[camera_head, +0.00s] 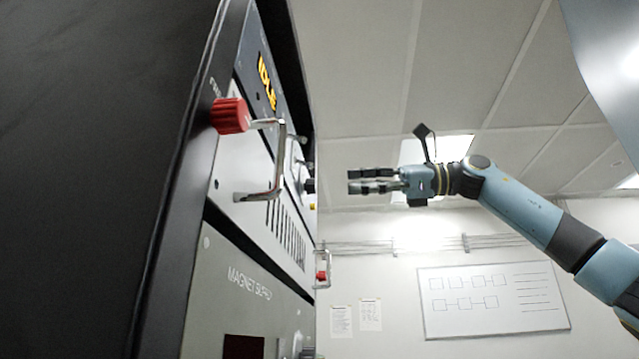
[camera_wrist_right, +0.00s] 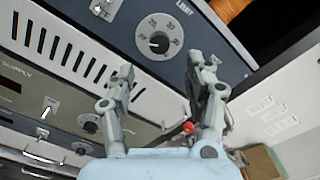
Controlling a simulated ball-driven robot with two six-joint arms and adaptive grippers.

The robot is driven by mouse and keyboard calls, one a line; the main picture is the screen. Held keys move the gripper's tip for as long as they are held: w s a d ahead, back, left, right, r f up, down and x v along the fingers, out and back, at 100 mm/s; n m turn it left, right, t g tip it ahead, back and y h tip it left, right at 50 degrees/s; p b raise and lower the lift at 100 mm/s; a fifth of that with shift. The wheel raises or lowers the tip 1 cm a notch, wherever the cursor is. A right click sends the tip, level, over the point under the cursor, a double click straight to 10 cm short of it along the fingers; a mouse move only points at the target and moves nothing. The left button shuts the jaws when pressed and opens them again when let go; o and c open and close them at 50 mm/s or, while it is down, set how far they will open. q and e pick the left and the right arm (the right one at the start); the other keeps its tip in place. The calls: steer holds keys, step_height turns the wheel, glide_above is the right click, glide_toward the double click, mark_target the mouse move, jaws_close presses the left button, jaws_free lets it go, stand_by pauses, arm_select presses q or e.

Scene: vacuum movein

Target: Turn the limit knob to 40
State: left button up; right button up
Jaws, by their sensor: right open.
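The limit knob (camera_wrist_right: 158,43) is a small black knob at the centre of a grey numbered dial. It shows in the right wrist view near the top middle, on the dark panel. Its pointer setting is too small to read for sure. My right gripper (camera_wrist_right: 164,74) is open and empty, its two fingers spread below the dial and apart from it. In the head view my right gripper (camera_head: 350,181) points left toward the panel front, with a gap between. A small black knob (camera_head: 309,185) sticks out of the panel there. My left gripper is not in view.
The rack's front carries a red knob-like button (camera_head: 229,115), a metal handle (camera_head: 276,170) that juts out, and a yellow-lettered display (camera_head: 267,82). A magnet supply panel (camera_head: 245,285) sits below. Free space lies right of the rack, before a whiteboard (camera_head: 492,300).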

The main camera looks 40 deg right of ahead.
mark_target(316, 186)
steer(key=p+x, duration=0.4)
steer(key=x, duration=0.3)
steer(key=shift+w+a+r+p, duration=0.1)
steer(key=shift+r+p, duration=0.05)
steer(key=shift+p, duration=0.2)
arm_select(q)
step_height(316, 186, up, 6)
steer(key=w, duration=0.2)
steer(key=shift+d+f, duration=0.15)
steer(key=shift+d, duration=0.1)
arm_select(e)
steer(key=shift+a, duration=0.1)
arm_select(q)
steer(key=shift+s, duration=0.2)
arm_select(e)
steer(key=shift+c, duration=0.5)
jaws_close()
